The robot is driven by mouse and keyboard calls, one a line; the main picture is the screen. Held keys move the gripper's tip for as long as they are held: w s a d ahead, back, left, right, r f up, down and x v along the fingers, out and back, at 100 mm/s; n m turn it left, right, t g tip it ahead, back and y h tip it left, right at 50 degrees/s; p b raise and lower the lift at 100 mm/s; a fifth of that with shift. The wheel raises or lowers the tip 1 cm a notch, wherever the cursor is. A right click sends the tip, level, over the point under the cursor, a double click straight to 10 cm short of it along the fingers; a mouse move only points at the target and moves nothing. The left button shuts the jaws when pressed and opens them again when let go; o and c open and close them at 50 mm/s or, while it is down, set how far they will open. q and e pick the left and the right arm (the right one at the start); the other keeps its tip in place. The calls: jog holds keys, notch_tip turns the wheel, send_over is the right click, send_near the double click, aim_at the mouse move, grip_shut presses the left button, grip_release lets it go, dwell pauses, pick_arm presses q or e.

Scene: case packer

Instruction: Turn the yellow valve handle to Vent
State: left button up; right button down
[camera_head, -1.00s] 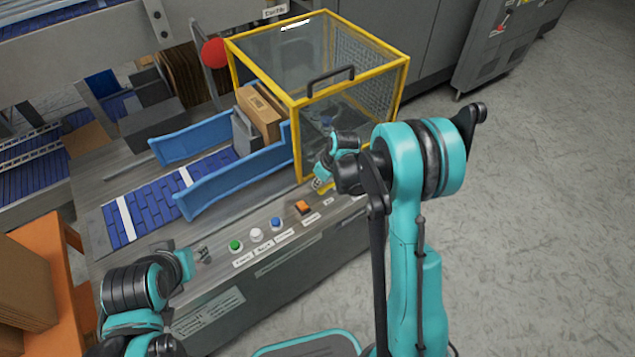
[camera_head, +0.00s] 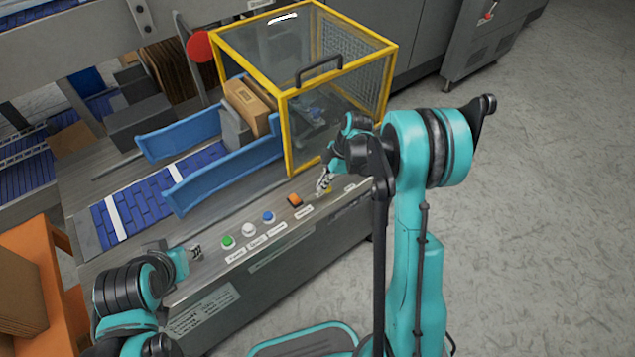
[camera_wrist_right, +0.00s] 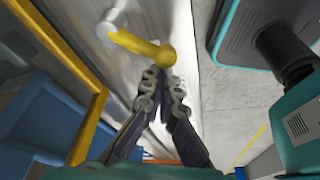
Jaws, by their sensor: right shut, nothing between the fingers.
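The yellow valve handle (camera_wrist_right: 142,46) shows in the right wrist view as a short lever running from a whitish fitting on the left to a rounded yellow end on the right. My right gripper (camera_wrist_right: 164,76) is shut and empty, its fingertips at the rounded end of the handle; I cannot tell if they touch. In the head view my right gripper (camera_head: 323,184) is low over the panel's right part, and only a bit of yellow shows by it. My left gripper (camera_head: 195,252) is over the panel's left end, small, its opening unclear. No Vent label is readable.
A yellow-framed clear guard (camera_head: 285,130) stands just behind my right gripper. Green (camera_head: 228,242), white (camera_head: 249,229) and blue (camera_head: 268,216) buttons and an orange switch (camera_head: 295,200) sit on the panel between the grippers. Blue rails (camera_head: 225,175) and a carton (camera_head: 250,106) are behind.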

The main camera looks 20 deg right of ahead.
jog(key=shift+s+d+n+g, duration=0.3)
jog(key=shift+d+n, duration=0.2)
jog(key=shift+n, duration=0.3)
pick_arm(q)
jog(key=shift+f, duration=0.2)
pick_arm(e)
jog(key=shift+s+d, duration=0.25)
jog(key=shift+d, duration=0.85)
